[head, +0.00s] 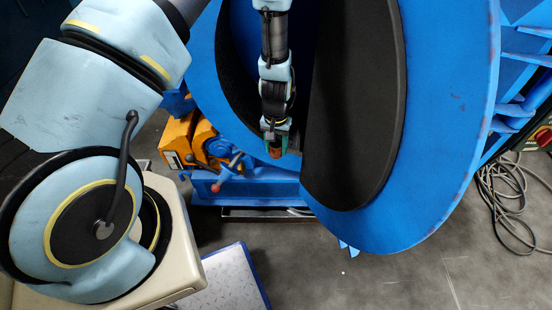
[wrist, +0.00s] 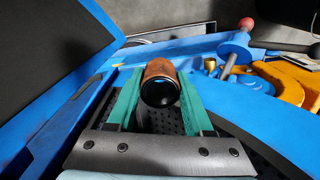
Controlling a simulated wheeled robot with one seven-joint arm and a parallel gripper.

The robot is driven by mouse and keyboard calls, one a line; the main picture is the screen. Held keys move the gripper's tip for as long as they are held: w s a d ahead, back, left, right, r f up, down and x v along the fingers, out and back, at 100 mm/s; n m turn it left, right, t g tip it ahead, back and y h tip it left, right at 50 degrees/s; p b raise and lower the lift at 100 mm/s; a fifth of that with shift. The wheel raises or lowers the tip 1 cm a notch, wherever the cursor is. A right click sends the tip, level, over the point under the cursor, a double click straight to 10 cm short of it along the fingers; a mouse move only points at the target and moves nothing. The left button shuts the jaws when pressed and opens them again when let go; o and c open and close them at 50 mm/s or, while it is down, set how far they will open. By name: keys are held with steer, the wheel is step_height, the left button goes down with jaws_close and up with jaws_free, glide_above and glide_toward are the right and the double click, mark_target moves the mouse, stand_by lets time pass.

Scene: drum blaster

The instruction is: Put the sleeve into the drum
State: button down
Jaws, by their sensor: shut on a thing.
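The sleeve is a short copper-brown tube with a dark bore, seen in the wrist view (wrist: 159,68) between the green fingers of my gripper (wrist: 160,88). My gripper is shut on it. In the head view my gripper (head: 276,138) points down, with the sleeve (head: 275,153) a small brown tip at its end. The drum (head: 440,190) is large and blue, with a black-faced door panel (head: 355,110) across its right part. My gripper is at the drum's opening, left of that panel, near its lower edge. A dark perforated surface (wrist: 258,148) lies below the fingers in the wrist view.
An orange machine part (head: 185,140) and a red-knobbed lever (head: 217,187) stand left of the opening. The wrist view shows blue edges close on both sides of the fingers. Cables (head: 505,195) lie on the floor at right.

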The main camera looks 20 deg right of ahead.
steer(key=w+d+b, duration=0.4)
steer(key=w+d, duration=0.2)
steer(key=w, duration=0.7)
steer(key=shift+w+d, duration=0.2)
steer(key=shift+w, duration=0.2)
steer(key=shift+c, duration=1.1)
jaws_free()
step_height(320, 180, up, 11)
steer(key=b, duration=0.1)
steer(key=shift+s, duration=0.1)
steer(key=s+a+r+p, duration=0.1)
steer(key=s+a, duration=0.4)
steer(key=s, duration=0.6)
steer(key=s+a+r+p, duration=0.1)
steer(key=s+a+p, duration=0.2)
steer(key=s, duration=0.9)
steer(key=a, duration=0.3)
steer(key=shift+s+r, duration=0.2)
steer(key=shift+r, duration=0.2)
